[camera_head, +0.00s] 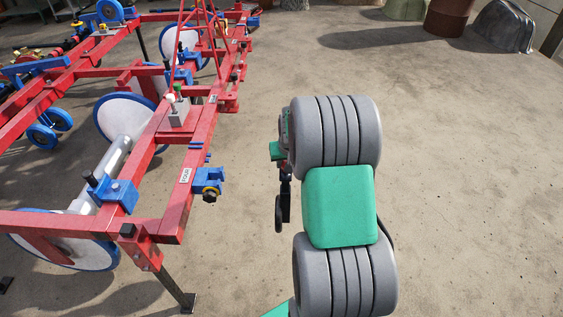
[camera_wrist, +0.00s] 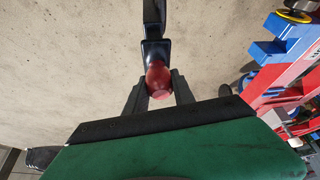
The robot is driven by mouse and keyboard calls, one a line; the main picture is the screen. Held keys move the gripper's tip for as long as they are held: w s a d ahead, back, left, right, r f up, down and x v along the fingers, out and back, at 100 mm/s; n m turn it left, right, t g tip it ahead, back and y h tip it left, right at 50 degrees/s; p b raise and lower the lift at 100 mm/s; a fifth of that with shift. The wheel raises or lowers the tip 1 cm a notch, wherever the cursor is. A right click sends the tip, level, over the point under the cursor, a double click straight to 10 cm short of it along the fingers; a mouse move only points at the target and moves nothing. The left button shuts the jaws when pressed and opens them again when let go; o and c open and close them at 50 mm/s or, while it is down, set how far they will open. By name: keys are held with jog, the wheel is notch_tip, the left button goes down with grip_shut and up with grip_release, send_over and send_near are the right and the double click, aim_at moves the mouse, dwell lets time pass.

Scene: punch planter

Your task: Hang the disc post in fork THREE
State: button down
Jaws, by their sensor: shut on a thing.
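My gripper (camera_wrist: 158,90) is shut on a red rounded knob (camera_wrist: 158,76) in the wrist view. The knob sits at the end of a dark post (camera_wrist: 155,45), which I take to be the disc post. In the head view a dark, narrow piece (camera_head: 283,208) hangs below my wrist, left of my arm and clear of the frame. The red planter frame (camera_head: 160,170) stands to the left. A blue fork (camera_head: 207,181) sticks out from its near right side, by a label that seems to read FOUR. A smaller label (camera_head: 213,99) farther along is unreadable, so I cannot identify fork THREE.
White discs with blue rims (camera_head: 125,118) and a grey metal block (camera_head: 176,115) are on the planter. The red bars and blue clamps are close on the left. Bare concrete (camera_head: 450,150) lies open to the right.

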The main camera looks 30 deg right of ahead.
jog(key=shift+s+d+r, duration=0.15)
jog(key=shift+s+d, duration=0.2)
jog(key=shift+d, duration=0.3)
jog(key=shift+s+d+r, duration=0.1)
jog(key=shift+s+d, duration=0.2)
jog(key=shift+d, duration=0.35)
jog(key=shift+a+r, duration=0.1)
